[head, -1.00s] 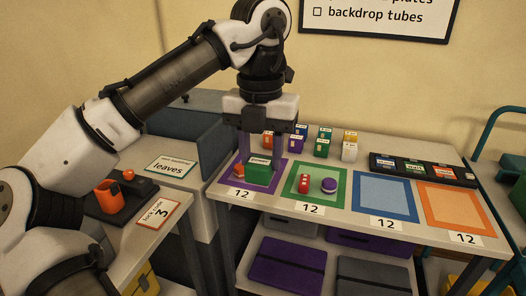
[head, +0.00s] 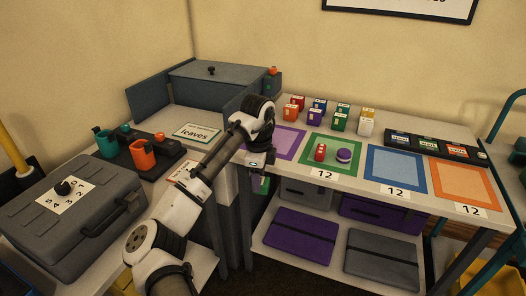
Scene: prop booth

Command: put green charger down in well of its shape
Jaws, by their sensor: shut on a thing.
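My gripper (head: 261,172) hangs at the left front edge of the long table (head: 345,184). It is shut on a green block (head: 260,187), which I take to be the green charger. The block shows only as a small green patch below the wrist, beside the table's front edge and apart from the table top. The arm hides most of it and the fingers. I cannot make out a well of its shape in this view.
Purple (head: 283,141), green (head: 330,150), blue and orange mats lie on the long table. A red item and a purple round item rest on the green one. Several small boxes stand behind. A dark tray (head: 140,152) with cups and a grey case (head: 72,222) sit at left.

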